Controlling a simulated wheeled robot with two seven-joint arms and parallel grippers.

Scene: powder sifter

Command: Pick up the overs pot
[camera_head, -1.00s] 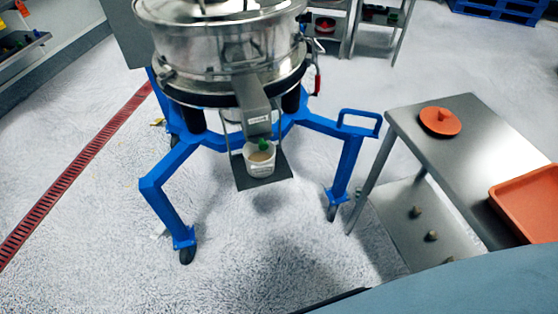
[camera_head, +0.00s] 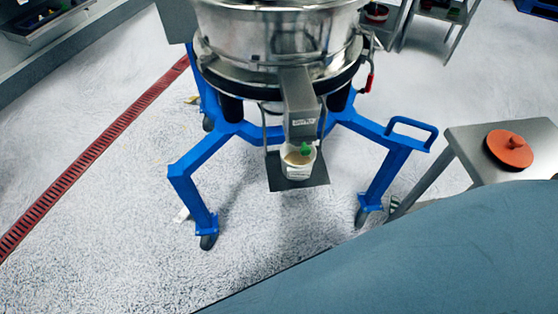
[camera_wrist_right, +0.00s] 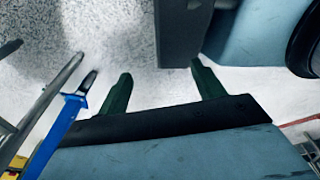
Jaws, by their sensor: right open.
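The overs pot (camera_head: 298,168) is a small white pot with pale contents and a green piece at its rim. In the head view it stands on a dark square shelf (camera_head: 318,182) below the spout (camera_head: 299,108) of the steel sifter (camera_head: 280,40). My right gripper (camera_wrist_right: 160,82) shows in the right wrist view as two green fingers, spread apart with nothing between them. The pot does not show in that view. Neither gripper shows in the head view.
The sifter's blue wheeled frame (camera_head: 193,180) has legs on both sides of the pot. A steel table (camera_head: 465,143) with an orange lid (camera_head: 510,149) stands at the right. My own blue-grey arm covers the lower right. The speckled floor in front is clear.

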